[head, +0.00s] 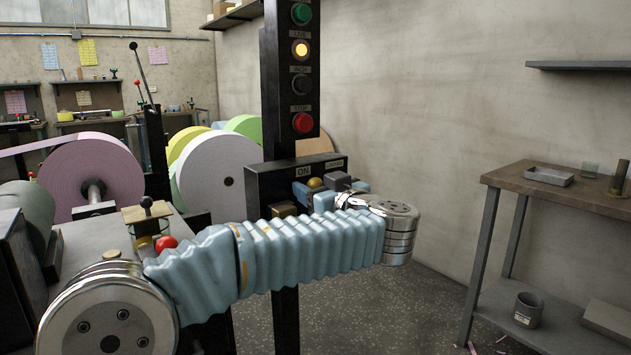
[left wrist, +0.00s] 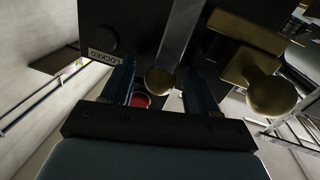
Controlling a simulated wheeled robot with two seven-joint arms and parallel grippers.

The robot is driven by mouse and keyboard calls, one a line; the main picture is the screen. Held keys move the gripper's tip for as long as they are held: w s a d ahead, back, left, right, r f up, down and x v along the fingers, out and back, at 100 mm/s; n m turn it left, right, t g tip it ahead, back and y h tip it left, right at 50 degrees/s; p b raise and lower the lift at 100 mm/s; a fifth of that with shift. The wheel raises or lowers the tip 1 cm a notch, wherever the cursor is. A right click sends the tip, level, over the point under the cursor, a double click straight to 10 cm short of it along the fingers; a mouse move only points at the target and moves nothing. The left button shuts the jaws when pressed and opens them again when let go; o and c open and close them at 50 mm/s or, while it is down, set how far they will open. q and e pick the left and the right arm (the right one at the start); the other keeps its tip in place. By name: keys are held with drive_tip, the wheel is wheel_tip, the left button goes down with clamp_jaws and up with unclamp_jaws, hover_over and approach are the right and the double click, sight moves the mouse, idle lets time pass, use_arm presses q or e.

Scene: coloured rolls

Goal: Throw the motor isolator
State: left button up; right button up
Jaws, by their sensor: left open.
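The isolator is a dark box (head: 268,183) on a black post, with an ON label and a second label. In the left wrist view its panel (left wrist: 125,20) carries a LOCKED label. A metal lever (left wrist: 181,40) crosses the panel and ends in a brass knob (left wrist: 158,80). My left gripper (left wrist: 160,90) is open, its fingers on either side of the knob, and I cannot tell whether they touch it. In the head view the gripper (head: 316,192) is at the box front, partly hiding it. A brass block with a rounded knob (left wrist: 270,93) sits beside the lever.
The post (head: 290,85) carries green, amber, black and red buttons or lamps above the box. A pink roll (head: 100,165) and a white roll (head: 215,178) stand left. A workbench (head: 560,185) stands right. Open floor (head: 400,310) lies between post and bench.

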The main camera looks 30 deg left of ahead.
use_arm(q)
drive_tip(key=shift+w+a, duration=0.2)
drive_tip(key=shift+a, duration=0.2)
clamp_jaws()
